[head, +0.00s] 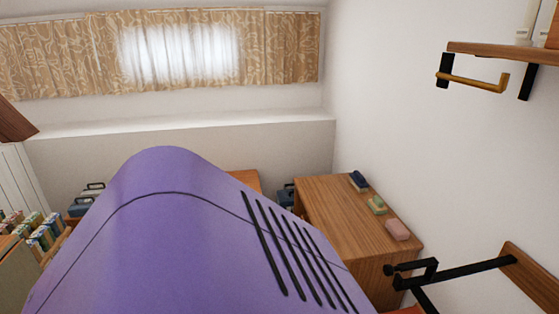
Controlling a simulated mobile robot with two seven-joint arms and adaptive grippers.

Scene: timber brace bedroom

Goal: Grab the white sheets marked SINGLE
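I see no white sheets marked SINGLE in the head view, and no such lettering is readable. Neither my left gripper nor my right gripper is in view. The lower middle of the picture is blocked by a large purple surface with dark slots, so what lies behind it is hidden.
A wooden cabinet (335,210) at the right wall bears small dark blue, green and pink items (397,230). A wooden shelf (500,51) and a black bracket (460,271) stick out from that wall. Packed small items (42,233) and blue-grey cases (84,200) are at the left.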

